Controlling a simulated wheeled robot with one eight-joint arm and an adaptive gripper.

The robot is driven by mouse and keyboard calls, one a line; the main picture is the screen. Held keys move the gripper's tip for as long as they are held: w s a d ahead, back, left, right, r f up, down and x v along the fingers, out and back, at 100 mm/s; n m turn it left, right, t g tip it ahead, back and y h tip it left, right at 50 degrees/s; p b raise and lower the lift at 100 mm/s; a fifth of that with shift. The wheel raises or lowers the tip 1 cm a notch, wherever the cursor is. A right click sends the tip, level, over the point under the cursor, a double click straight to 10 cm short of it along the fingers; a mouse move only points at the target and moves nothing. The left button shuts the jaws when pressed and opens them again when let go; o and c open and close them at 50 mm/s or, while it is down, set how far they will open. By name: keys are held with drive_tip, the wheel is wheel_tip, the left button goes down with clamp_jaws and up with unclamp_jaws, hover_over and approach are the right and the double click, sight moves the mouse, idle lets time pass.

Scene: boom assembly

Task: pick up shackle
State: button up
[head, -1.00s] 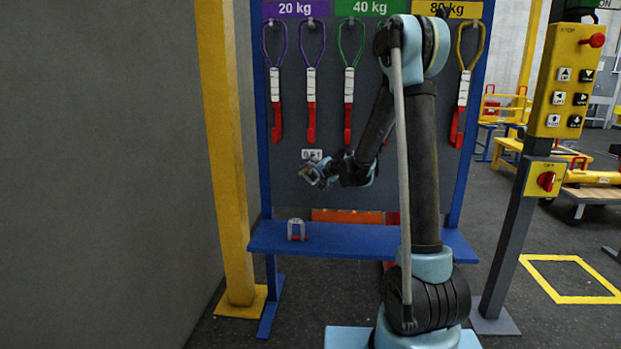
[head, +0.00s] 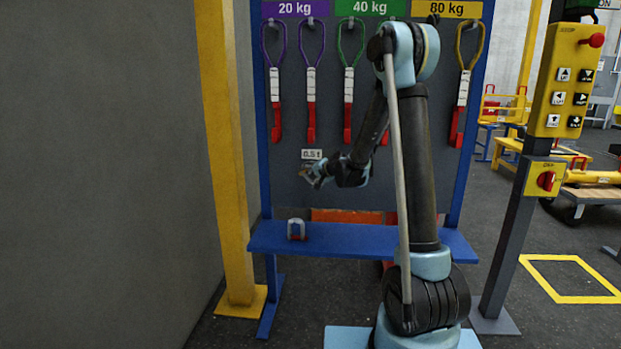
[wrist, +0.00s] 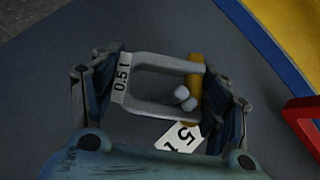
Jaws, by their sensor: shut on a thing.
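The shackle (wrist: 168,63) shows in the wrist view as a grey metal bow with a "0.5 t" mark on its left side and a yellow pin at its right. My gripper (wrist: 163,83) is shut on it, with one dark finger at each side. In the head view my gripper (head: 309,173) is in front of the grey panel, just below the small "0.5 t" label and above the blue shelf. The shackle is too small there to make out clearly.
A grey and red shackle-like piece (head: 297,230) stands on the blue shelf (head: 350,238) below my gripper. Slings with red hooks (head: 311,122) hang on the panel above. A yellow post (head: 228,150) stands at the left, a control pendant (head: 566,85) at the right.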

drive_tip(key=shift+r, duration=0.7)
drive_tip(key=s, duration=1.8)
drive_tip(key=shift+a, duration=0.25)
